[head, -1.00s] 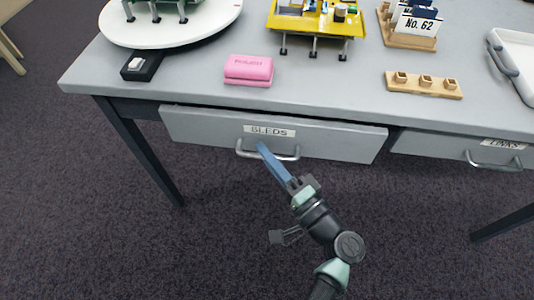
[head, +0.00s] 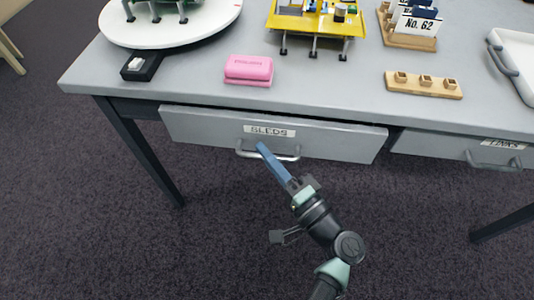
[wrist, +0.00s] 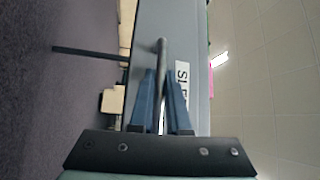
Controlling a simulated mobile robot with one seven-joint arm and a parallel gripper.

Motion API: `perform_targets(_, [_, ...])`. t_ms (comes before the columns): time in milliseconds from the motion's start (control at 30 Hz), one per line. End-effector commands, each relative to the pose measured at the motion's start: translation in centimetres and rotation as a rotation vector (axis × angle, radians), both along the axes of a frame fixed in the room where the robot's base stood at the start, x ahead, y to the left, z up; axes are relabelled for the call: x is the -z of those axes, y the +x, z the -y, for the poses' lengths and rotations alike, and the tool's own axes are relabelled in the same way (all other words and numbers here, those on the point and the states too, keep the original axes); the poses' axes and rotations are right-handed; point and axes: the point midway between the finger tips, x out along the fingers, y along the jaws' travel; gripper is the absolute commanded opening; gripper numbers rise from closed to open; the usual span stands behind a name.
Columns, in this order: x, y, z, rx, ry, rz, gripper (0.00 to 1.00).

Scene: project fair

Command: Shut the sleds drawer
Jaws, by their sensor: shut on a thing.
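The sleds drawer (head: 340,143) is a grey front under the table's front edge, with a white label reading SLEDS and a metal bar handle (head: 247,154). Its front seems to stand out slightly further than the drawer to its right; a narrow dark gap shows along its top. My gripper (head: 262,148) reaches up to the handle from below right. In the wrist view its two blue fingers (wrist: 163,100) are shut on the handle (wrist: 161,52), one on each side of it. The fingers partly cover the label. The drawer's inside is hidden.
On top are a pink block (head: 248,70), a wooden peg holder (head: 424,85), a yellow stand (head: 317,20) and a white round plate (head: 205,22). The floor in front is clear.

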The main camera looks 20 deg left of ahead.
Motion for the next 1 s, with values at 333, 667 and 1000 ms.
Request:
perform_targets(333, [0.3,3.8,-1.0,0.001,0.001,0.001,0.0])
perform_targets(667, [0.0,4.3,-1.1,0.005,-0.001,0.0,0.0])
perform_targets(1000, [0.1,4.2,-1.2,0.004,-0.004,-0.003,0.45])
